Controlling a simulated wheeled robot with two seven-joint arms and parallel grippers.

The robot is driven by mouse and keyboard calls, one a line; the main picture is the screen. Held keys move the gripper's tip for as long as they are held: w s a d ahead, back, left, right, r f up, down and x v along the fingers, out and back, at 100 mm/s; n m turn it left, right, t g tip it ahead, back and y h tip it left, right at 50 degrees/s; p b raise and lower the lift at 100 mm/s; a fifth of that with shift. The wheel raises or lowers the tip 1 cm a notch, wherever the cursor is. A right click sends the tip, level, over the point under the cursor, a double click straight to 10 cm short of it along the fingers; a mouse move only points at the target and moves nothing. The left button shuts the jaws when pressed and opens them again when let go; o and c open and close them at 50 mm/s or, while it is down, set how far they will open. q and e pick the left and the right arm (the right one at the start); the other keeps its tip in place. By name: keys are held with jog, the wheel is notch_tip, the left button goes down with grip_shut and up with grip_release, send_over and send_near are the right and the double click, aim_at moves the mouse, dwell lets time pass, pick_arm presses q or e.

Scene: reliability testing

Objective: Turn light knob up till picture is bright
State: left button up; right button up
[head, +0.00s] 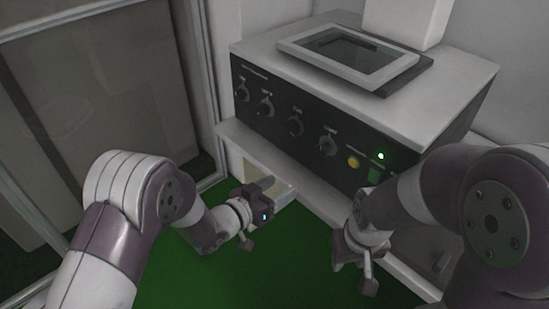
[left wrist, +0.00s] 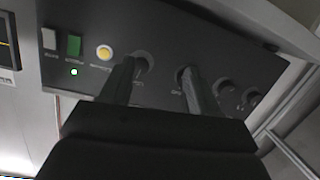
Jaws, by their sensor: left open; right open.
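A dark control panel (head: 310,115) on a light box carries several round knobs in a row. Their labels are too small to read, so I cannot tell which is the light knob. The two rightmost in the head view are one knob (head: 328,145) and another knob (head: 295,127); both also show between and beside my fingers in the left wrist view. The picture on the screen (head: 345,45) on top looks dark grey. My left gripper (head: 256,213) is open and empty, in front of and below the panel, fingers pointing towards it. My right gripper (head: 358,270) is open and empty, lower right.
A yellow button (head: 353,162), a green switch (head: 374,175) and a lit green lamp (head: 381,156) sit at the panel's right end. A pale ledge (head: 300,180) runs below the panel. A glass-panelled frame stands at left. The green floor (head: 190,265) is clear.

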pick_arm(q)
jog(key=h, duration=0.2)
send_near(320, 150)
jog(key=shift+t, duration=0.3)
jog(key=x, duration=0.9)
jog(key=shift+d+f, duration=0.2)
jog(key=shift+d, duration=0.05)
jog(key=c, duration=1)
